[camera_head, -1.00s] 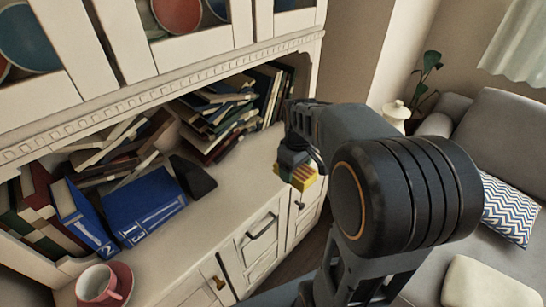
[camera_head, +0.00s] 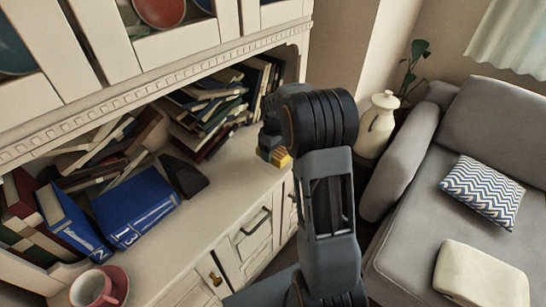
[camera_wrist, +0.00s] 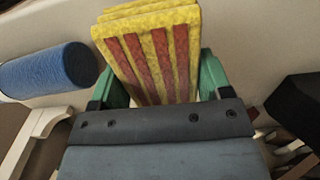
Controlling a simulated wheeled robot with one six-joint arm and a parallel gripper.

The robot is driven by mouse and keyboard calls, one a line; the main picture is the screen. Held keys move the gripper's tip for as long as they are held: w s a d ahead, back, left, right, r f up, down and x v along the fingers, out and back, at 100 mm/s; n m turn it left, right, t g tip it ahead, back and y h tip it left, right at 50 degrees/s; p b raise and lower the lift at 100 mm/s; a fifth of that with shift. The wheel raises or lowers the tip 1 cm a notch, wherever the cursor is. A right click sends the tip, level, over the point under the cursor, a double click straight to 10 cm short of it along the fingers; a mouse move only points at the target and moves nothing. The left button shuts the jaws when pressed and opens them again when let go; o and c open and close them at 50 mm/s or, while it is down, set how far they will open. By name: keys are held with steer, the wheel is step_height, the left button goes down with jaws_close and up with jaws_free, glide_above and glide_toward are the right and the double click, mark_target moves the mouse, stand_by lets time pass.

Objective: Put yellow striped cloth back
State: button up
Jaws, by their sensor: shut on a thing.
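The yellow cloth with red stripes (camera_wrist: 165,55) is a folded stack between the green fingers of my gripper (camera_wrist: 155,82) in the wrist view. My gripper is shut on it. In the head view only a small part of the yellow cloth (camera_head: 281,159) shows, at the right end of the cream cabinet's counter (camera_head: 205,215), with my arm covering most of it. I cannot tell whether the cloth touches the counter.
A blue roll (camera_wrist: 48,72) lies left of the cloth in the wrist view. Piled books (camera_head: 205,110), blue binders (camera_head: 135,207), a black object (camera_head: 184,176) and a pink cup (camera_head: 92,288) occupy the counter. A grey sofa (camera_head: 405,235) and white jar (camera_head: 378,125) stand right.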

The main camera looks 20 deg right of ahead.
steer(key=shift+w+f, duration=0.25)
steer(key=shift+f, duration=1.6)
